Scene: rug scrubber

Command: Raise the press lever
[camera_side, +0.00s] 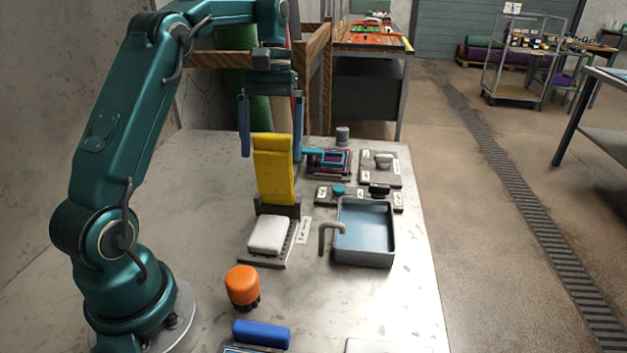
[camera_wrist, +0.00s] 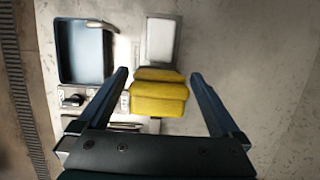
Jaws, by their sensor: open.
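The press has a yellow lever (camera_side: 274,172) that stands steeply up from a dark hinge bracket (camera_side: 277,208). A white pad (camera_side: 268,235) lies on the base plate in front of the hinge. My gripper (camera_side: 271,157) is open, with a blue finger on each side of the lever's upper end. In the wrist view the lever (camera_wrist: 160,97) shows foreshortened between the spread fingers (camera_wrist: 160,73), with a gap on both sides. The white pad (camera_wrist: 161,40) shows beyond it. I cannot tell the exact depth between fingers and lever.
A blue-grey basin (camera_side: 364,235) with a bent tap (camera_side: 328,235) stands right of the press. A purple-and-teal item (camera_side: 328,161) and small control plates (camera_side: 380,168) sit behind. The left tabletop is clear.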

